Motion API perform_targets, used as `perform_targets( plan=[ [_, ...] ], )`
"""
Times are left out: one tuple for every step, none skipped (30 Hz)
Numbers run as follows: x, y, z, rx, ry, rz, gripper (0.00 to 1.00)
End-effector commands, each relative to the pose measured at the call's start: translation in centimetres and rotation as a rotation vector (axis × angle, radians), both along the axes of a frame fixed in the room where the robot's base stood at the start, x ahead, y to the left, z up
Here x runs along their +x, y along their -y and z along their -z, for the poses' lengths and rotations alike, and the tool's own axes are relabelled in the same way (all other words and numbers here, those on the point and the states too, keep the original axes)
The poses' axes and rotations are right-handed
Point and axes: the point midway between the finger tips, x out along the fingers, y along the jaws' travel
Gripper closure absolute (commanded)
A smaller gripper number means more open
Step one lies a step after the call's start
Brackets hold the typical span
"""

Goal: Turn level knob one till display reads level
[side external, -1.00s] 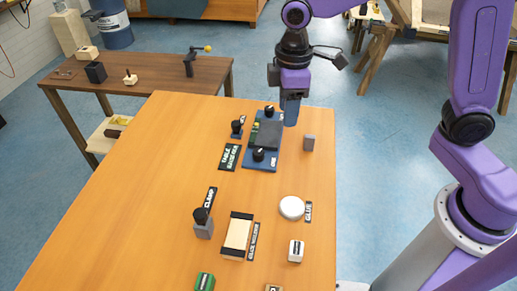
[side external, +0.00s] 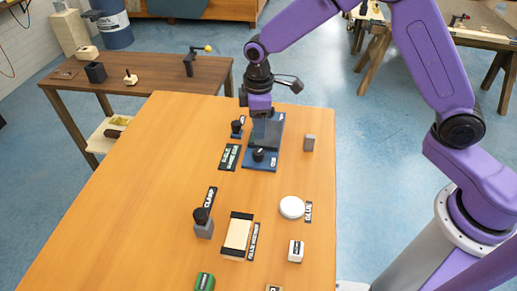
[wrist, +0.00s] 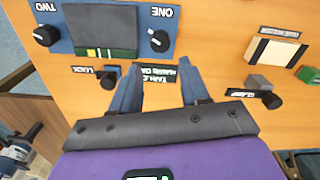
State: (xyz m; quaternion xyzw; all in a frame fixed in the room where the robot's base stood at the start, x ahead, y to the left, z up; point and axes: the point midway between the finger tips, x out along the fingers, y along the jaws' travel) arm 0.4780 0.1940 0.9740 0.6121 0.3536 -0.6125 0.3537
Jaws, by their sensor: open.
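A blue panel (side external: 262,165) carries a dark display box (wrist: 103,28) with a small green and yellow strip along one edge; I cannot read the strip. Black knob one (side external: 258,155), marked ONE, is at the panel's near end; in the wrist view knob one (wrist: 159,41) is at upper right, just beyond my fingertips. Black knob two (wrist: 46,35), marked TWO, is at the other end, hidden in the side view. My gripper (wrist: 160,65) is open and empty, pointing down. In the side view my gripper (side external: 263,117) overlaps the panel's far part.
A lock knob (side external: 236,129) and a dark label plate (side external: 229,157) stand left of the panel. A clamp knob (side external: 202,222), a beige pad (side external: 237,234) and a round white piece (side external: 291,207) sit nearer. The table's left side is clear.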

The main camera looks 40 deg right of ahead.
Motion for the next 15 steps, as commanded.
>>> perform_targets(
  plan=[
    [-0.1,0.0,1.1,-0.003,-0.005,-0.001,0.54],
    [-0.1,0.0,1.7,-0.002,-0.004,-0.001,0.54],
    [-0.1,0.1,2.4,-0.003,-0.004,0.000,0.54],
    [-0.1,0.1,3.0,-0.002,-0.003,0.000,0.54],
    [-0.1,0.1,3.6,-0.002,-0.004,0.000,0.54],
    [-0.1,0.1,4.3,-0.002,-0.003,0.000,0.54],
    [-0.1,0.1,4.9,-0.002,-0.004,0.000,0.54],
    [-0.1,0.0,5.4,-0.002,-0.003,0.000,0.54],
    [-0.1,0.0,6.1,-0.002,-0.004,0.000,0.54],
    [-0.1,0.0,6.6,-0.002,-0.003,0.000,0.54],
    [-0.1,0.0,7.0,-0.002,-0.002,0.000,0.54],
    [-0.1,0.1,7.6,-0.002,-0.003,0.001,0.54],
    [-0.1,0.0,7.9,-0.001,-0.002,0.001,0.54],
    [-0.1,0.0,8.3,-0.001,-0.002,0.001,0.54],
    [-0.1,0.0,8.7,-0.001,-0.002,0.001,0.54]
  ],
)
